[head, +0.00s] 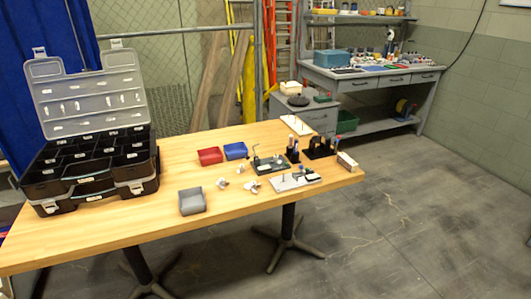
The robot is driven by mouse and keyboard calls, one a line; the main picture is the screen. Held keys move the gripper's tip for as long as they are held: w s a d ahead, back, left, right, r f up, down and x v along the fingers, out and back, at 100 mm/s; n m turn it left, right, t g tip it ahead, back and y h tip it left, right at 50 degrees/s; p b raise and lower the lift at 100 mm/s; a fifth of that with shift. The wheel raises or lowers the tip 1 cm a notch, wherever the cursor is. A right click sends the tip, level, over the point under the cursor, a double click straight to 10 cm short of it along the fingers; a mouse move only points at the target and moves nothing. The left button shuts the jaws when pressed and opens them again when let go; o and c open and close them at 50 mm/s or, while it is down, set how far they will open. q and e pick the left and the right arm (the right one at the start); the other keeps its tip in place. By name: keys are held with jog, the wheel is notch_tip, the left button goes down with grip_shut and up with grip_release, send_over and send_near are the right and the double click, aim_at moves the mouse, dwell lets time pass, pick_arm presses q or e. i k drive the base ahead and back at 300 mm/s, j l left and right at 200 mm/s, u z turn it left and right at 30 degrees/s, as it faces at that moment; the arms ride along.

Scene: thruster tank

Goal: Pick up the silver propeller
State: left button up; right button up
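Several small pale propeller-like pieces lie on the wooden table in the head view. One piece (223,183) is right of the grey bin, another piece (241,169) lies farther back, and a third piece (252,186) lies near the grey plate. They look whitish to silver and are too small for me to tell which is the silver propeller. They lie apart from each other with bare wood around them. Neither of my grippers shows in this view.
The wooden table (120,228) holds an open black organizer case (88,185) at left. A grey bin (192,201), red bin (210,156) and blue bin (235,150) stand nearby. A grey plate (290,183) and small tools are at right. The table's front stretch is clear.

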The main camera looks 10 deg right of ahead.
aim_at(221, 181)
jog(key=i+j+z, duration=0.4)
jog(key=i, duration=0.2)
jog(key=i+j+z, duration=0.35)
jog(key=i, duration=0.25)
jog(key=i+j+z, duration=0.4)
jog(key=i+j, duration=0.15)
